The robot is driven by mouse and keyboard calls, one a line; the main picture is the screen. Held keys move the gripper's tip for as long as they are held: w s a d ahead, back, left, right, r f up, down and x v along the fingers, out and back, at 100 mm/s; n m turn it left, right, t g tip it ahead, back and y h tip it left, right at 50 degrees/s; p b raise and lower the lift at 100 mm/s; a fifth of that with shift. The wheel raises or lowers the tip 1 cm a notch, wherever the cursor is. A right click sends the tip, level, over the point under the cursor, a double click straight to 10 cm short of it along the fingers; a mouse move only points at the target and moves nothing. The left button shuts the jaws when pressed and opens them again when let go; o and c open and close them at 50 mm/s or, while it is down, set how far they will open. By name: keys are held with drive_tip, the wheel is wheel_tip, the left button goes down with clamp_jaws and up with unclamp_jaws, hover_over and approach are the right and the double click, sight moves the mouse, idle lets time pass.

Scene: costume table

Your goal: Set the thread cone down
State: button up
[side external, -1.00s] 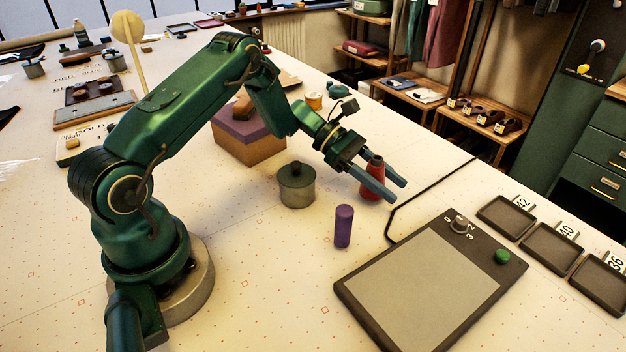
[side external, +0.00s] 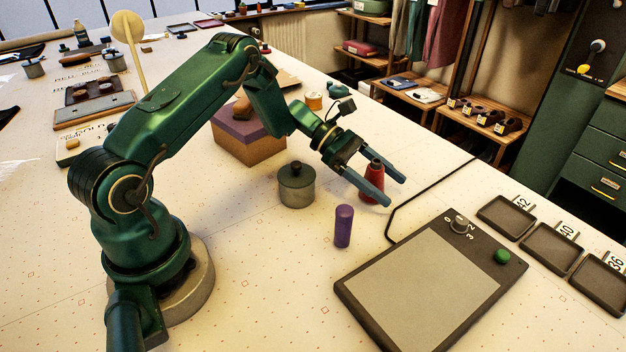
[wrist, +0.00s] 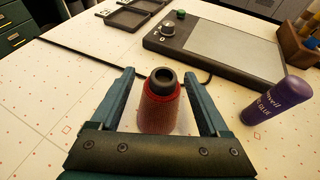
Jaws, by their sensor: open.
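The red thread cone (side external: 372,181) stands upright on the pale, dotted table. My gripper (side external: 396,192) is open, with one finger on each side of the cone. In the wrist view the cone (wrist: 160,104) sits between the two spread fingers (wrist: 160,92), its dark hollow top facing up. Gaps show between the cone and both fingers there. In the side view the near finger hides part of the cone.
A purple glue stick (side external: 343,226) stands close by, with a lidded metal pot (side external: 296,186) to its left. A flat pad with a dial and green button (side external: 420,285) lies in front. A black cable (side external: 425,190) runs behind it. A purple-topped box (side external: 247,140) stands farther back.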

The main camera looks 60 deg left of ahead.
drive_tip(key=v, duration=1.1)
drive_tip(key=shift+s+r, duration=0.1)
drive_tip(key=s+d+r+m+g+y, duration=0.4)
drive_tip(key=s+d+r+m+y, duration=0.2)
drive_tip(key=s+d+r+m, duration=0.3)
drive_tip(key=s+m+t+y, duration=0.4)
drive_tip(key=s+m+y, duration=0.2)
drive_tip(key=s+m, duration=0.5)
drive_tip(key=shift+r+m+t+y, duration=0.3)
drive_tip(key=shift+r+m, duration=0.05)
drive_tip(key=shift+m, duration=0.85)
